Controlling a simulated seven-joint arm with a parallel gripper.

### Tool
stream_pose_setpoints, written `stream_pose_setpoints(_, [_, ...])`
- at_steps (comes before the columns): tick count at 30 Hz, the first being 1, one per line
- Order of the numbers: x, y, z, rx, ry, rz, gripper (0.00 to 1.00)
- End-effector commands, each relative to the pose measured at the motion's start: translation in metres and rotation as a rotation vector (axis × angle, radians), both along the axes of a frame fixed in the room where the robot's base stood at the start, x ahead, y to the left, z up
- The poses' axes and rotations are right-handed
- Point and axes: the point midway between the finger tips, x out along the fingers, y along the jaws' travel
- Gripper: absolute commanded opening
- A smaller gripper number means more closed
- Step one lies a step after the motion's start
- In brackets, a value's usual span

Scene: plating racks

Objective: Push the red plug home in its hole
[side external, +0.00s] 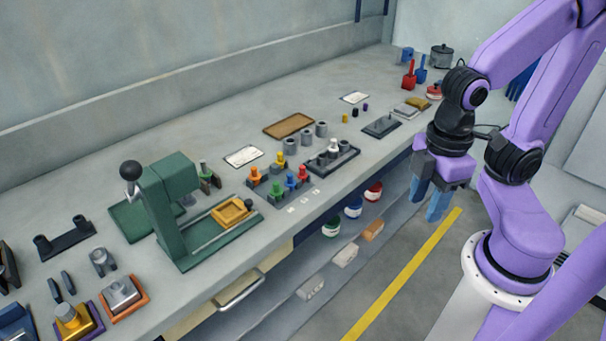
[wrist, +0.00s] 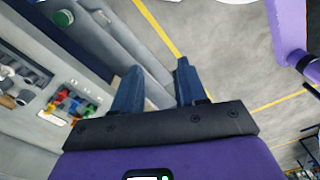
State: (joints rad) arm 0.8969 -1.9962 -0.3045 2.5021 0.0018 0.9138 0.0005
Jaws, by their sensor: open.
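The red plug (side external: 303,175) stands at the right end of a dark rack (side external: 266,198) on the bench in the side external view. Several other coloured plugs stand in the same rack: yellow, orange, green and blue. The red plug's hole is hidden beneath it, and I cannot tell how deep it sits. My gripper (side external: 428,206) is open and empty, hanging in front of the bench over the floor, well to the right of the rack. In the wrist view my gripper (wrist: 157,80) points at the floor, and the rack of coloured plugs (wrist: 68,104) shows small at left.
A green press (side external: 165,205) stands left of the rack. A lower shelf holds jars (side external: 353,208) and blocks. The floor below my gripper is clear around a yellow line (side external: 400,277).

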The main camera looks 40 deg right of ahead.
Motion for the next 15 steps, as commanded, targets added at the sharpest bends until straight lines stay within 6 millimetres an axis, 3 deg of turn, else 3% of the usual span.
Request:
stream_pose_setpoints(10, [0.001, 0.001, 0.0, 0.0, 0.0, 0.002, 0.48])
stream_pose_setpoints(15, [0.023, 0.011, 0.007, -0.003, -0.002, 0.044, 0.48])
